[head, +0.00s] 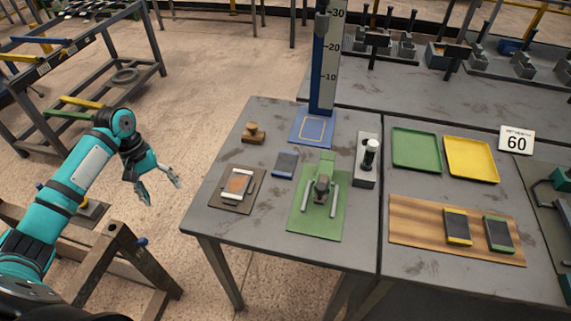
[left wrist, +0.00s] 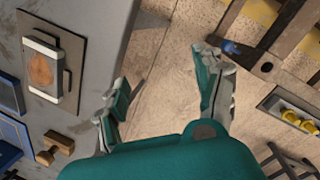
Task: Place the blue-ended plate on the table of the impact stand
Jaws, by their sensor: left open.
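A small dark plate with blue on it (head: 285,164) lies flat on the grey table in the head view; it is the only small plate there that looks blue. The impact stand has a tall blue column with a scale (head: 325,70). Its blue table (head: 298,138), with a yellow outline, stands just behind the plate and looks empty. My left gripper (head: 161,189) is open and empty, off the table's left edge over the floor. Its spread fingers also show in the left wrist view (left wrist: 162,85). My right gripper is not in view.
The grey table (head: 225,215) also bears a wooden stamp (head: 253,134), a white-framed piece on a brown mat (head: 238,185), a green fixture (head: 318,215) and a black-and-white cylinder (head: 370,153). A wooden board (head: 410,232) holds yellow-ended and green-ended plates. A wooden trestle (head: 120,250) stands below my left arm.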

